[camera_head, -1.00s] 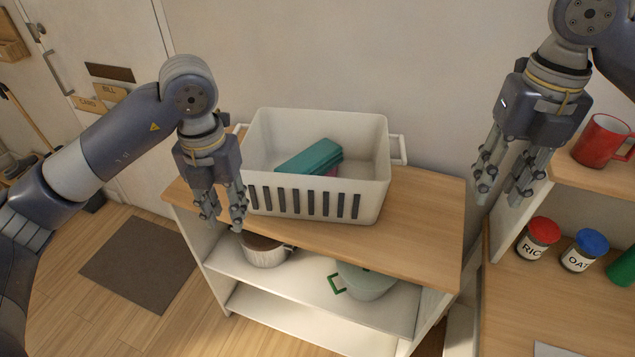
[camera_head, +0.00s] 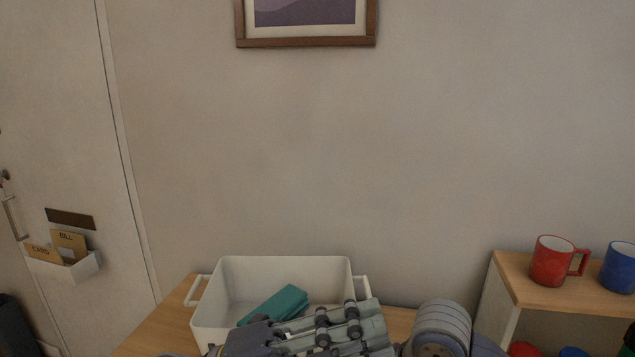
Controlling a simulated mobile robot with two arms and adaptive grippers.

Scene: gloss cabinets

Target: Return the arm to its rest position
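A gripper, seemingly my left one (camera_head: 375,328), lies across the bottom of the head view, its dark palm to the left and its jointed grey fingers pointing right. It covers the front of the white basket, and its finger gap is not clear. No object shows in its fingers. A rounded grey-blue link, seemingly of my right arm, shows just right of the fingertips. My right gripper is not visible.
The white basket (camera_head: 336,268) with a teal folded cloth (camera_head: 280,303) stands on the wooden cabinet top (camera_head: 165,325). A red mug (camera_head: 552,262) and a blue mug (camera_head: 621,268) stand on the right shelf. A framed picture (camera_head: 306,42) hangs above; the wall between is clear.

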